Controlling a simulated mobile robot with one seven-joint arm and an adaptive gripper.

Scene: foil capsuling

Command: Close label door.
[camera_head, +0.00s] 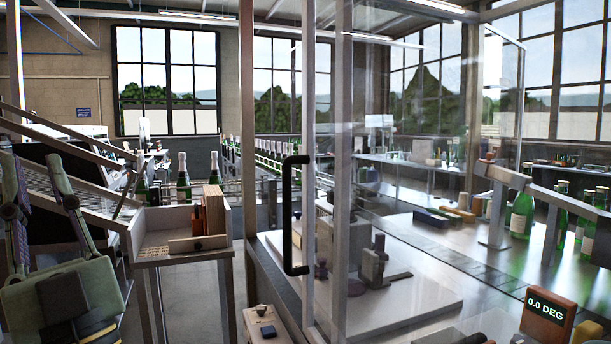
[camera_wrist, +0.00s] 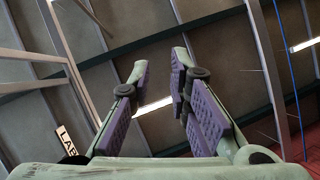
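A tall clear glass panel in a metal frame (camera_head: 340,120) stands near the middle of the head view. A black vertical bar handle (camera_head: 288,215) is on its left side. I take this to be the label door; how far it stands open I cannot tell. My gripper (camera_head: 25,165) is at the far left of the head view, well apart from the handle. In the wrist view my gripper (camera_wrist: 159,65) points up towards the ceiling. Its two purple-padded fingers are apart with nothing between them.
A small readout (camera_head: 548,311) shows "0.0 DEG" at the lower right. A wooden-topped stand (camera_head: 180,255) is between my gripper and the handle. Behind the glass is a bench (camera_head: 455,270) with a small device (camera_head: 373,262). Green bottles (camera_head: 522,212) stand at the right.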

